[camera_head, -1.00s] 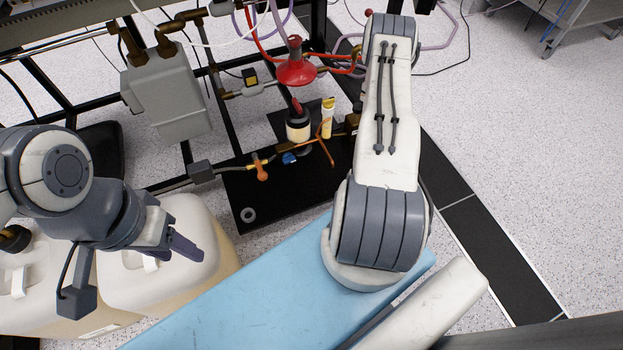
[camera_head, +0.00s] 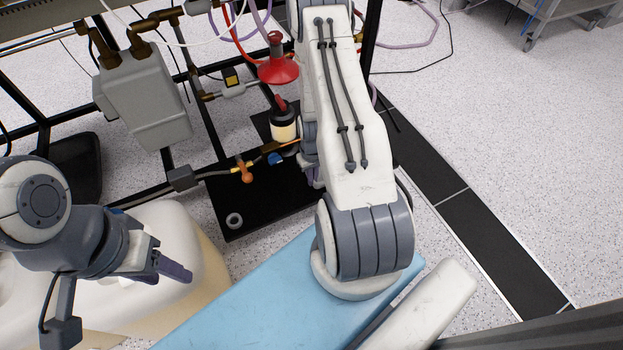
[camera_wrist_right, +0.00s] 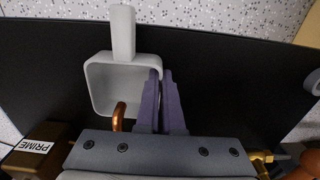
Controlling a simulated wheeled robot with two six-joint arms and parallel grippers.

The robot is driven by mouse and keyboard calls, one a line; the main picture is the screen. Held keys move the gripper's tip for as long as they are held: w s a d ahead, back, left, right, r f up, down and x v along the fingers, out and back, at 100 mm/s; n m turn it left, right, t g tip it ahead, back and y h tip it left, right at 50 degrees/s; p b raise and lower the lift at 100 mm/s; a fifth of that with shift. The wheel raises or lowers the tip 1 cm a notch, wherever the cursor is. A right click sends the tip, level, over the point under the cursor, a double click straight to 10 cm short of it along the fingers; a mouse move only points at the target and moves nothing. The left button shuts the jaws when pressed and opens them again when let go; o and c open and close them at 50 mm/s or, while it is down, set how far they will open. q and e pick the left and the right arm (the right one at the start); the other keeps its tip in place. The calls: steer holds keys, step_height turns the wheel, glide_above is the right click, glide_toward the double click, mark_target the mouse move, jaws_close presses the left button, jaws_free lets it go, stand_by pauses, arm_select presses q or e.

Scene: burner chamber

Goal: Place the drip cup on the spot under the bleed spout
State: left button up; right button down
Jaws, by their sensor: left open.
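The drip cup (camera_wrist_right: 112,88) is a pale grey square cup with a straight handle, seen in the right wrist view over a black plate (camera_wrist_right: 215,75). My right gripper (camera_wrist_right: 161,74) has its purple fingers close together at the cup's right wall and appears shut on it. I cannot tell whether the cup touches the plate. My right arm hides the cup and spout in the head view. My left gripper (camera_head: 172,274) is open and empty above a white container.
The black plate (camera_head: 260,206) carries a pale ring (camera_head: 234,220), which lies clear of the cup. A black-and-cream bottle (camera_head: 284,127), a red funnel (camera_head: 278,70) and an orange valve handle (camera_head: 246,172) crowd the work area. A box marked PRIME (camera_wrist_right: 38,147) is at lower left.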

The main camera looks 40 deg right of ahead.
steer(key=shift+w+d+f+b, duration=0.15)
steer(key=shift+w+f+b, duration=0.15)
steer(key=shift+w+b, duration=0.1)
steer(key=shift+s+r, duration=0.1)
steer(key=shift+r, duration=0.1)
steer(key=shift+f, duration=0.1)
steer(key=c, duration=1.4)
jaws_free()
steer(key=o, duration=0.3)
steer(key=shift+o, duration=0.2)
